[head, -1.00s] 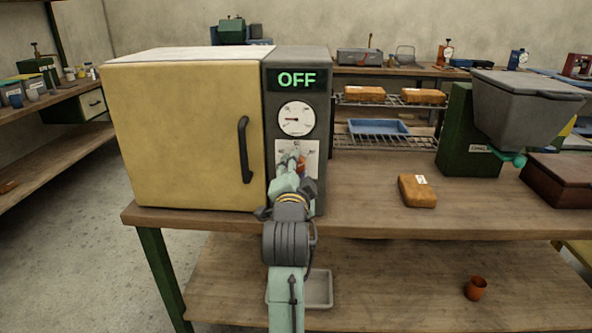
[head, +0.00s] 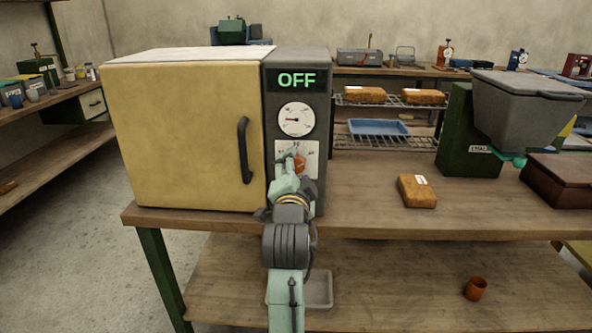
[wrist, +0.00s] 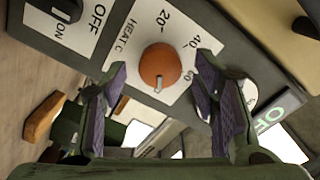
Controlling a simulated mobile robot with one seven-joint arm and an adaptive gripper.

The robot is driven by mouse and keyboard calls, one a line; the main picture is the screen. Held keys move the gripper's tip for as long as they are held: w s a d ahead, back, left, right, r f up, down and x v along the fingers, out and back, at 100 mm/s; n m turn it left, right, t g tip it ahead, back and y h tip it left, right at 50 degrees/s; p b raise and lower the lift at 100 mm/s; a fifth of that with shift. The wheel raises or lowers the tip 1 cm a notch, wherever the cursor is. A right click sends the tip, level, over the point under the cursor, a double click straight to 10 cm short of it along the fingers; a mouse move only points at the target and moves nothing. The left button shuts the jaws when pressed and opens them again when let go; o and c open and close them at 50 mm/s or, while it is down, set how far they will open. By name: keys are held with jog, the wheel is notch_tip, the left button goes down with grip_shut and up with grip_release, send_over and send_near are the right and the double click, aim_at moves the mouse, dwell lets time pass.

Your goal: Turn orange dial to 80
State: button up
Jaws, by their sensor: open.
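The orange dial (wrist: 160,65) sits on a white plate marked HEAT C (wrist: 127,37) with 20, 40 and 60 readable. Its pale pointer mark (wrist: 158,84) points toward the bottom of the wrist picture, away from the 20. I cannot read a number at its tip. In the head view the dial (head: 299,163) shows partly behind my gripper (head: 289,160). In the wrist view my gripper (wrist: 160,78) is open, with one finger on each side of the dial and gaps between.
The oven (head: 185,135) has a yellow door with a black handle (head: 244,150) left of the panel. Its display (head: 297,80) reads OFF, above a round gauge (head: 296,119). A black ON/OFF switch (wrist: 68,8) is near the dial. An orange-brown block (head: 417,190) lies on the bench.

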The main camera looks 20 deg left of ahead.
jog(key=v, duration=0.7)
jog(key=shift+s, duration=0.1)
